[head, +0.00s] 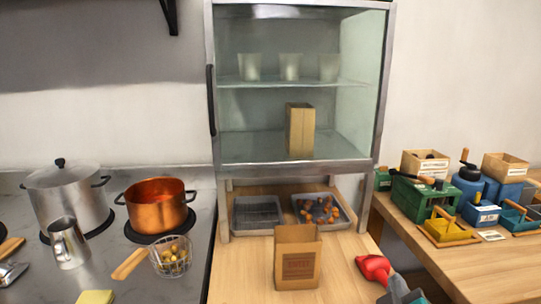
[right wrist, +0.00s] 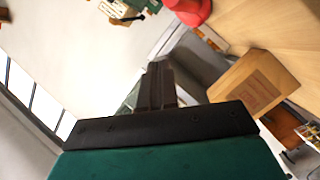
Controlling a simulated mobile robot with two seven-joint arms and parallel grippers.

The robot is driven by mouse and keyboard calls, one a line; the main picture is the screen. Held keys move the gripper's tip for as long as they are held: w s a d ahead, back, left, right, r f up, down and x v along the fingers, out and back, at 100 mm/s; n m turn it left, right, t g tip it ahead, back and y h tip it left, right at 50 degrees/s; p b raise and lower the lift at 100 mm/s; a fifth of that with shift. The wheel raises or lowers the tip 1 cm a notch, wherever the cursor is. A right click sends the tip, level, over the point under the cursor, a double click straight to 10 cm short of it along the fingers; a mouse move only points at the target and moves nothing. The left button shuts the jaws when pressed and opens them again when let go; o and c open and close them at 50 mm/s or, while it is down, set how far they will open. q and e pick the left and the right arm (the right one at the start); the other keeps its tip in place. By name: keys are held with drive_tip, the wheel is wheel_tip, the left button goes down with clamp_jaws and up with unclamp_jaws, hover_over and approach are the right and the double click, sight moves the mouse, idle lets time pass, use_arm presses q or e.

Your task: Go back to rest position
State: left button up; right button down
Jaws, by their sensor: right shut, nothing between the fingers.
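My right gripper (head: 393,281) is at the bottom right of the head view, with its dark fingers and part of its green body showing. In the right wrist view its fingers (right wrist: 158,72) are closed together with nothing between them. A red object (head: 374,267), perhaps a scoop, lies near the fingertips; it also shows at the top of the right wrist view (right wrist: 190,9). An open brown paper bag (head: 297,265) stands upright on the wooden counter, left of my right gripper and apart from it. My left gripper is out of view.
A glass cabinet (head: 378,100) holds another paper bag (head: 299,130) and several cups. Below are a grey tray (head: 257,216) and a tray of chestnuts (head: 348,222). Pots (head: 157,205) and a wire basket (head: 171,262) stand left. A side table (head: 455,260) right carries boxes and tools.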

drive_tip(key=s+a+f+m+g+y, duration=0.1)
drive_tip(key=s+f+m+g+y, duration=0.15)
drive_tip(key=s+f+g, duration=0.65)
drive_tip(key=s+f+m+g+y, duration=0.25)
drive_tip(key=s+f, duration=0.35)
drive_tip(key=s, duration=0.7)
drive_tip(key=w+a+f+n+t+y, duration=0.1)
drive_tip(key=w+a+f+t+y, duration=0.1)
drive_tip(key=w+f+t, duration=0.4)
drive_tip(key=shift+w+a+f+n+t, duration=0.45)
drive_tip(key=shift+w+f, duration=0.5)
drive_tip(key=shift+f, duration=0.6)
drive_tip(key=shift+a, duration=0.1)
